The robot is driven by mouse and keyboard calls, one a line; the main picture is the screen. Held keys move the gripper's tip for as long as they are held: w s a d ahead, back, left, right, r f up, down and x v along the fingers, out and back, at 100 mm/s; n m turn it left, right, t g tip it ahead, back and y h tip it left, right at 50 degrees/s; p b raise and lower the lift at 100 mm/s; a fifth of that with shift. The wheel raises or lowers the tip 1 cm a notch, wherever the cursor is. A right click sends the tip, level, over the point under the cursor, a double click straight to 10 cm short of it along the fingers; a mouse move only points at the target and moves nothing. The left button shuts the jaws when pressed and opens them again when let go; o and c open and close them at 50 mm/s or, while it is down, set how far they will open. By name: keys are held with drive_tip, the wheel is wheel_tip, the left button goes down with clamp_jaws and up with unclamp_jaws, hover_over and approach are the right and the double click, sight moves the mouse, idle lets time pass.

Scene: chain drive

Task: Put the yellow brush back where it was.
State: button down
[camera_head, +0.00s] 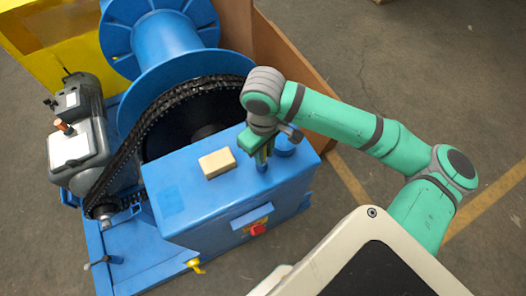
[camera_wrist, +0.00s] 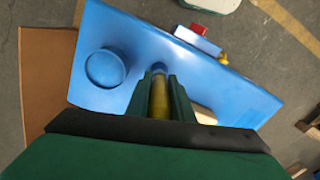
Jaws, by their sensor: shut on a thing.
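My gripper (camera_head: 262,154) is over the top of the blue housing, between a tan block and a round blue cap. In the wrist view its green fingers (camera_wrist: 160,98) are shut on the yellow brush (camera_wrist: 160,99), which shows as a narrow yellow strip between them. A small rounded blue part (camera_wrist: 158,69) shows just past the brush end; I cannot tell if the brush touches it or sits in it. The bristles are not visible. The blue housing (camera_head: 183,207) also fills much of the wrist view (camera_wrist: 200,80).
The tan block (camera_head: 217,163) lies left of my gripper, the blue cap (camera_head: 285,146) right of it. A black chain (camera_head: 135,135), grey motor (camera_head: 82,140) and blue drum (camera_head: 165,45) stand behind and left. A red button (camera_head: 258,229) is on the housing front. Floor to the right is clear.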

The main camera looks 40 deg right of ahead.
drive_tip(key=c, duration=1.6)
unclamp_jaws()
drive_tip(key=shift+o, duration=0.2)
wheel_tip(320, 180, up, 12)
drive_tip(key=shift+w+r, duration=0.15)
